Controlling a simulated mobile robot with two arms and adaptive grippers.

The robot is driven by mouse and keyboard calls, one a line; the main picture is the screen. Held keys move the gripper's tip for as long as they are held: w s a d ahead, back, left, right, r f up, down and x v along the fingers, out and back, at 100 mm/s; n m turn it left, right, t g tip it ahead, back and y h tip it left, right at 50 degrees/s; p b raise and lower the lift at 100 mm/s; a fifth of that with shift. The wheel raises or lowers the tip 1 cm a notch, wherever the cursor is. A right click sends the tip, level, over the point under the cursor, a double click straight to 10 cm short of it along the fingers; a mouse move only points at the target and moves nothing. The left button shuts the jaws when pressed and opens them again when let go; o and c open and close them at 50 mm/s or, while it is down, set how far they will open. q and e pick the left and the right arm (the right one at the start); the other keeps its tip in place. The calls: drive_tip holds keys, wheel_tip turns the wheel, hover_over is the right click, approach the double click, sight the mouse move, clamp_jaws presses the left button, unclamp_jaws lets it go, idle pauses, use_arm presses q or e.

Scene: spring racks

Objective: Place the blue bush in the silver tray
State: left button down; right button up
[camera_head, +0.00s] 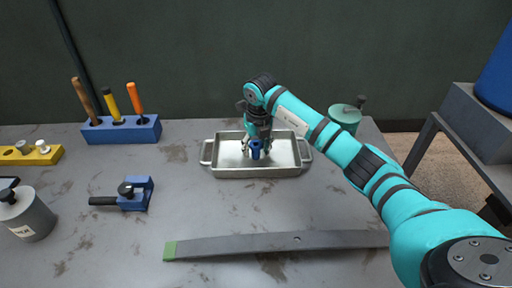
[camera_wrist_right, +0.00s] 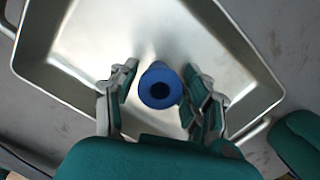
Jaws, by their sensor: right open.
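The blue bush (camera_head: 256,149) is a small blue cylinder with a dark hole. It is over the silver tray (camera_head: 225,171) in the head view, and in the right wrist view the bush (camera_wrist_right: 159,86) is seen end-on with the tray floor (camera_wrist_right: 150,30) behind it. My right gripper (camera_head: 257,152) points down into the tray. In the wrist view its fingers (camera_wrist_right: 160,97) stand on both sides of the bush, with a small gap showing at each side. Whether the bush rests on the tray floor is hard to tell. My left gripper is not in view.
A blue block with tools (camera_head: 122,131), a yellow holder (camera_head: 32,156), a blue clamp (camera_head: 135,195) and a grey can (camera_head: 28,216) are on the left. A long grey leaf spring (camera_head: 275,243) lies in front. A green canister (camera_head: 345,118) stands behind my right arm.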

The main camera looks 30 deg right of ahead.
sight(257, 146)
wheel_tip(257, 146, up, 12)
drive_tip(key=s, duration=0.1)
drive_tip(key=shift+s+b, duration=0.25)
drive_tip(key=shift+b, duration=0.15)
drive_tip(key=shift+w+a+r, duration=0.1)
drive_tip(key=shift+a, duration=0.05)
